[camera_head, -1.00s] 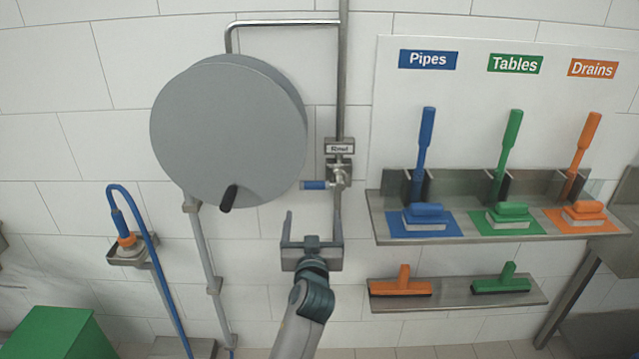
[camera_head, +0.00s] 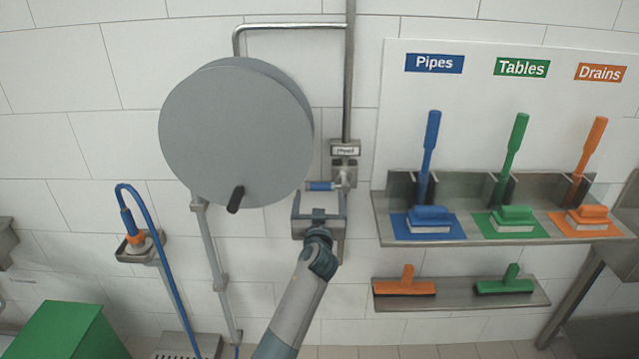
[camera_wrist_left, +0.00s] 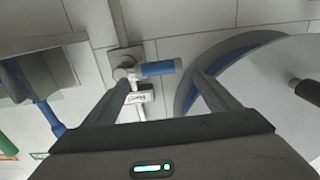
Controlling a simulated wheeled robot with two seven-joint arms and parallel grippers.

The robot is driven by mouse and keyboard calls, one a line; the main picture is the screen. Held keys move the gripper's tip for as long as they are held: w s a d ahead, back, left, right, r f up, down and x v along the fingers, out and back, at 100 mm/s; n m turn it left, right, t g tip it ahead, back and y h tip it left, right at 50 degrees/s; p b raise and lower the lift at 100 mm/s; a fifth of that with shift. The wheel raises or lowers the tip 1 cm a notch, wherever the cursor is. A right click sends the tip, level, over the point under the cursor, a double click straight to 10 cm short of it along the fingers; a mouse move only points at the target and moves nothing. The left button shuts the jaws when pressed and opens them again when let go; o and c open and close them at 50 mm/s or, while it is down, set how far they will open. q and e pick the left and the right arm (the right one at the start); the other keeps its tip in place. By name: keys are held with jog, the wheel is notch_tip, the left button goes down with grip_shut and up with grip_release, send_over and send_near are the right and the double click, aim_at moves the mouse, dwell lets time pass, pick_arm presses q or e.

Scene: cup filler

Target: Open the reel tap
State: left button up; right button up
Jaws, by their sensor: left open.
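The reel tap is a small valve on the steel pipe, with a blue lever handle (camera_head: 320,186) lying level and pointing left, below a small label plate (camera_head: 345,149). My left gripper (camera_head: 319,198) is open, with its fingertips up at the height of the lever. The lever shows between the finger tips in the head view. In the left wrist view the blue lever (camera_wrist_left: 160,68) lies just beyond and between the two open fingers (camera_wrist_left: 165,95). I cannot tell whether a finger touches it. My right gripper is in neither view.
The large grey hose reel (camera_head: 235,130) with a black knob (camera_head: 236,199) sits close left of the tap. A steel shelf (camera_head: 500,238) with coloured brushes is to the right.

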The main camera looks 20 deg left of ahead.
aim_at(320, 187)
pick_arm(q)
jog(key=shift+x, duration=3.45)
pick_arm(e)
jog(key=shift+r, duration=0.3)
pick_arm(q)
jog(key=shift+c, duration=0.7)
